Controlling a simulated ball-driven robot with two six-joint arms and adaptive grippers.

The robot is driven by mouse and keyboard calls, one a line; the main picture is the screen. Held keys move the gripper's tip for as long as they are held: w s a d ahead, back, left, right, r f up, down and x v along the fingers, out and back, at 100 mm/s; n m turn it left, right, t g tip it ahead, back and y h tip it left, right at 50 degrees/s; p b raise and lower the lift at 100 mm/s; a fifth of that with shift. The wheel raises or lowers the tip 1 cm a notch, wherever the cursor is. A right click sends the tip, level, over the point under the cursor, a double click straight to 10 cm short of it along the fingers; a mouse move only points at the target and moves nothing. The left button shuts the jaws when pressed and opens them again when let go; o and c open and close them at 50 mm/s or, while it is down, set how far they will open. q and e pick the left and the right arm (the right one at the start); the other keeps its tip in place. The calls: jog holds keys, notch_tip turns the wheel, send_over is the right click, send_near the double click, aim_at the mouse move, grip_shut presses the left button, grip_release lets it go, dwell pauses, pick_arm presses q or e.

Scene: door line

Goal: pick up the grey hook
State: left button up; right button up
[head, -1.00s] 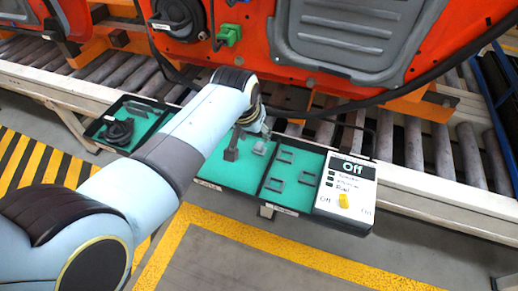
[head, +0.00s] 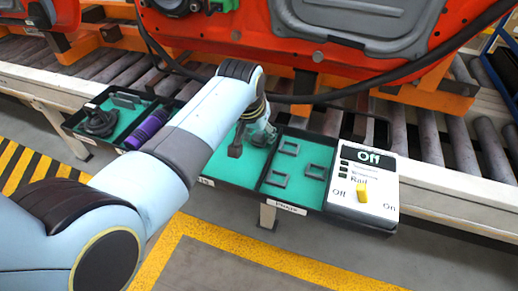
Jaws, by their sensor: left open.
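My left arm reaches across the head view from the lower left. Its open left gripper (head: 263,136) is low over the middle compartment of the green-lined tray (head: 228,172). A dark grey upright piece (head: 236,143) stands in that compartment, just left of the gripper; I cannot tell whether it is the hook. A small lighter grey piece seen there earlier is now largely hidden at the gripper, so contact cannot be told. My right gripper is not in view.
Several grey square frames (head: 289,147) lie in the right compartment, beside a white switch box (head: 363,185) reading "Off" with a yellow knob. To the left are a purple cylinder (head: 147,129) and a black coiled thing (head: 98,122). Rollers and an orange-red body stand behind.

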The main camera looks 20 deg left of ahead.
aim_at(259, 133)
pick_arm(q)
jog(key=shift+w+f, duration=0.15)
jog(key=shift+f, duration=0.25)
jog(key=shift+r, duration=0.15)
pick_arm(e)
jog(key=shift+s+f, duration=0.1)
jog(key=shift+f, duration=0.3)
pick_arm(q)
jog(key=shift+c, duration=0.2)
jog(key=c, duration=0.6)
jog(key=shift+o, duration=0.2)
notch_tip(259, 133, up, 10)
jog(key=p, duration=1.1)
jog(key=shift+r, duration=0.1)
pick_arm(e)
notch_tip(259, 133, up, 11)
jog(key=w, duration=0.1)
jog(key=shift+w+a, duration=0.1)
